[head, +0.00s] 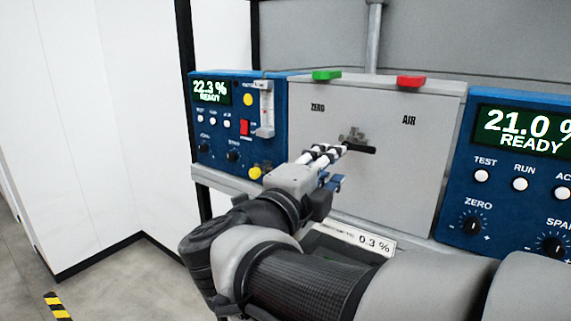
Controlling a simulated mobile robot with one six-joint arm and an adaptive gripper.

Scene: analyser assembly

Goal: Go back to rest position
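My arm reaches in from the lower right of the head view. My gripper (342,149) points at the grey centre panel (400,190), which is marked ZERO and AIR. Its fingertips are at or just in front of a small valve with a black lever (362,149), which points right. The fingers lie close together in this view. I cannot tell whether they touch the lever or hold it, because the tips overlap the valve.
A blue analyser (225,150) at left reads 22.3 % READY; another (515,180) at right reads 21.0 % READY. Green (326,75) and red (411,81) blocks top the panel. A 0.3 % label (375,243) sits below, behind my arm.

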